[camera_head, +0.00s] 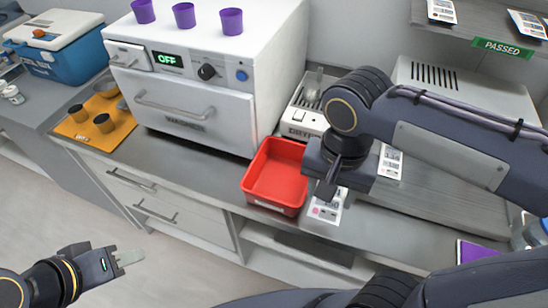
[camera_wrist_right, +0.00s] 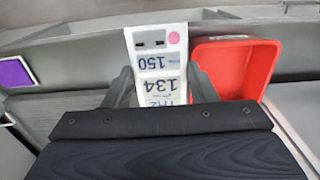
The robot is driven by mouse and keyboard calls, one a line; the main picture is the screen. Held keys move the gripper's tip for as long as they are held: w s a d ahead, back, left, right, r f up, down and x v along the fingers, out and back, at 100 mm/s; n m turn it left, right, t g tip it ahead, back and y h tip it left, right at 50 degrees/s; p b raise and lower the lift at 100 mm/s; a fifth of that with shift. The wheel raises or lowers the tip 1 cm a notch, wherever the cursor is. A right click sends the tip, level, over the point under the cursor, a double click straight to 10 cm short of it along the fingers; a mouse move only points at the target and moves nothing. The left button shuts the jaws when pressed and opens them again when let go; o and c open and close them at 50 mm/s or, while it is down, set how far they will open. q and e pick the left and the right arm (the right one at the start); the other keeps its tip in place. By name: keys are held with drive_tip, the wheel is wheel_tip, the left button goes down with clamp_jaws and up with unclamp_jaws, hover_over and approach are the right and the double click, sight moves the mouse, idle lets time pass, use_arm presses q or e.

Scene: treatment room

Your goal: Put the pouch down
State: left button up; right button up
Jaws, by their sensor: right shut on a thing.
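The pouch (camera_head: 327,209) is white with printed labels, black marks and a pink dot. My right gripper (camera_head: 326,190) is shut on it, just right of the red tray (camera_head: 277,208) near the counter's front edge. In the right wrist view the pouch (camera_wrist_right: 158,60) sits between the two fingers, left of the red tray (camera_wrist_right: 232,68). I cannot tell whether its lower end touches the counter. My left gripper (camera_head: 128,258) is low at the left, over the floor in the picture and away from the counter; its finger gap is not clear.
The red tray looks empty. A white sterilizer (camera_head: 190,95) with purple cups on top stands behind it. A white device (camera_head: 305,105) and another pouch (camera_head: 390,162) are near my right arm. More pouches lie on the upper shelf by a PASSED sign (camera_head: 503,47).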

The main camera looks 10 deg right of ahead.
drive_tip(key=w+a+f, duration=0.3)
drive_tip(key=w, duration=0.4)
drive_tip(key=p, duration=0.1)
hover_over(279, 188)
drive_tip(key=s, duration=0.1)
drive_tip(key=f, duration=0.5)
drive_tip(key=shift+d+f, duration=0.25)
drive_tip(key=shift+w+a+f, duration=0.15)
drive_tip(key=shift+w+f, duration=0.25)
drive_tip(key=shift+f, duration=0.1)
wheel_tip(279, 188, down, 3)
drive_tip(key=shift+w+f, duration=0.1)
drive_tip(key=shift+f, duration=0.1)
drive_tip(key=shift+f, duration=0.2)
drive_tip(key=o, duration=1)
drive_tip(key=shift+r, duration=0.1)
drive_tip(key=shift+c, duration=0.2)
